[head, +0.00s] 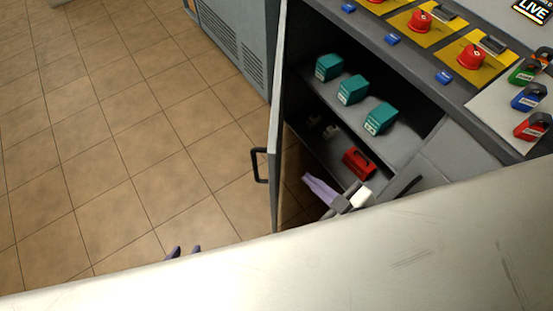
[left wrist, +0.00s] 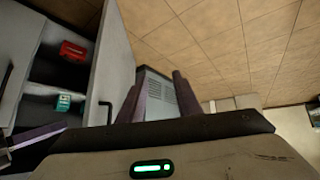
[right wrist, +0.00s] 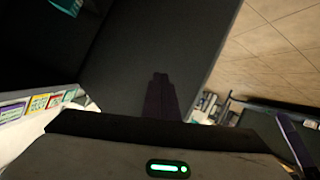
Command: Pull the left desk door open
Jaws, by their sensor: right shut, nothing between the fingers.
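The left desk door (head: 276,150) stands swung open, seen nearly edge-on in the head view, with its black handle (head: 259,166) on the outer face. The door (left wrist: 113,60) and handle (left wrist: 104,112) also show in the left wrist view. My left gripper (head: 183,250) is open and empty, outside the door and apart from the handle; its lower part is hidden by a pale surface in front. My right gripper (head: 308,178) is shut and empty, on the inner side of the door, in front of the cupboard opening. In the right wrist view its closed fingers (right wrist: 160,80) point at a dark panel.
Inside the desk, several teal boxes (head: 352,90) stand on the upper shelf and a red item (head: 359,162) lies below. The closed right door (head: 455,160) has a black handle (head: 409,187). A grey vented cabinet (head: 232,40) stands behind. The tiled floor (head: 110,130) at left is clear.

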